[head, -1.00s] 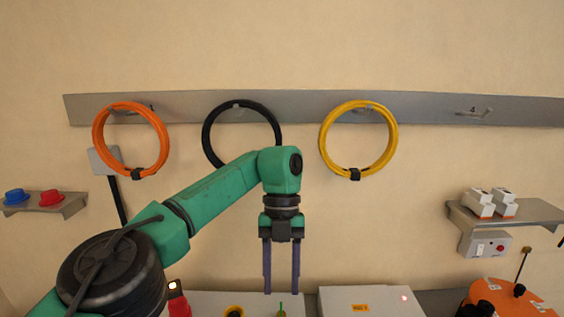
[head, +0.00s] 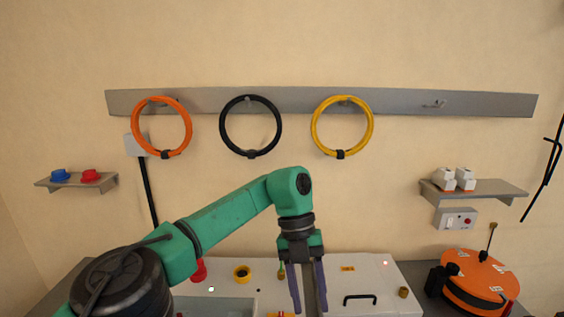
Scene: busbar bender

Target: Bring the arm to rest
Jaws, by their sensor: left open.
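My left arm, green with black joints, comes in from the lower left in the head view. Its gripper (head: 309,287) hangs pointing down, with two purple-grey fingers apart and nothing seen between them. It shows in front of the white machine top (head: 345,272). Whether the fingertips touch anything below cannot be told. My right gripper is not in view.
A wall rail (head: 410,101) holds an orange coil (head: 188,131), a black coil (head: 278,127) and a yellow coil (head: 370,127); its right hook is empty. Shelves hold blue and red caps (head: 90,176) and white blocks (head: 444,180). An orange round device (head: 474,283) stands at right.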

